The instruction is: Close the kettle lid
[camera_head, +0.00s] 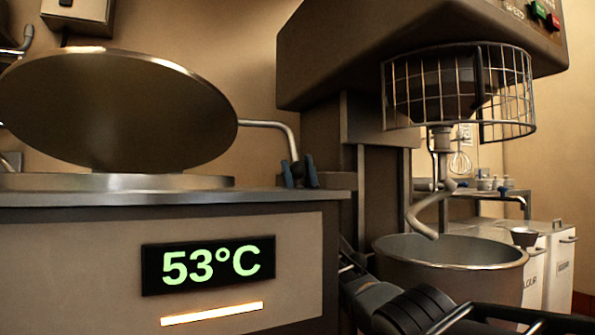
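The kettle (80,270) fills the lower left, with a lit display on its front reading 53°C. Its round metal lid (120,115) stands raised and tilted above the metal rim (115,182), with its dark underside towards me. A bent metal handle (270,124) runs from the lid's right edge and turns down. My gripper (299,172) shows only as two dark blue fingertips at the handle's lower end, one on each side. I cannot tell whether they touch it. The rest of my gripper is hidden behind the kettle's right edge.
A large mixer (420,40) with a wire guard (510,90) and a hook (430,215) stands at the right. Its metal bowl (450,252) is below. My dark arm links cross the lower right. White bins (555,270) stand behind.

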